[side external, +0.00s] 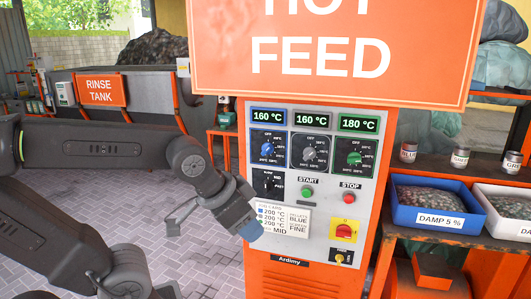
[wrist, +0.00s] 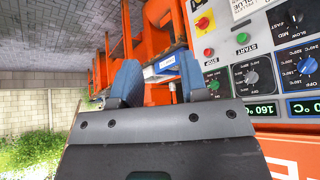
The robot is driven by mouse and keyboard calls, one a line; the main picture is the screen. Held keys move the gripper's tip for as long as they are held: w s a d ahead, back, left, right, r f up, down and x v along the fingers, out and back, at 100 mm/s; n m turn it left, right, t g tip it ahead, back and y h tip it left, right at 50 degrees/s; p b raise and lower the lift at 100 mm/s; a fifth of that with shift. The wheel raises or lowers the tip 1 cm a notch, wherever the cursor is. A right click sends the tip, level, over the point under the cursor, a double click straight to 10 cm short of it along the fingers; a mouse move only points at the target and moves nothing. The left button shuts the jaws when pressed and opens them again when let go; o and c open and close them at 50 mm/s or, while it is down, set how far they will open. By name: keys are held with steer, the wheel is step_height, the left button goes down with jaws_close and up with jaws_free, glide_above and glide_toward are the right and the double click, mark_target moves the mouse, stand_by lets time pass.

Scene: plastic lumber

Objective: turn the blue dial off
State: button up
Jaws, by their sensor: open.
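The blue dial (side external: 267,149) is the leftmost of three dials on the grey control panel in the side view. Its blue-framed display (side external: 268,117) reads 160 °C, and OFF is printed above the dial; its exact pointer direction is too small to tell. My gripper (side external: 246,228) is below and left of the dial, in front of the panel's lower left, apart from the dial. In the wrist view the blue dial (wrist: 306,66) shows turned over at the right edge. There my gripper (wrist: 158,68) has its two blue fingers apart with nothing between them.
A grey dial (side external: 310,151) at 160 °C and a green dial (side external: 355,153) at 180 °C sit to the right. Below are a black selector (side external: 268,183), green START (side external: 307,193) and red STOP (side external: 349,198) buttons and a red-yellow switch (side external: 344,231). A HOT FEED sign (side external: 330,85) overhangs.

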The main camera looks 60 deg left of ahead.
steer(key=w+a+f+t+y, duration=0.2)
steer(key=w+a+t, duration=0.1)
steer(key=w+a, duration=0.5)
steer(key=m+t+y, duration=0.2)
steer(key=t+y, duration=0.6)
steer(key=t, duration=0.1)
glide_toward(265, 151)
steer(key=x, duration=0.9)
steer(key=shift+w, duration=0.15)
steer(key=shift+c, duration=0.2)
jaws_close()
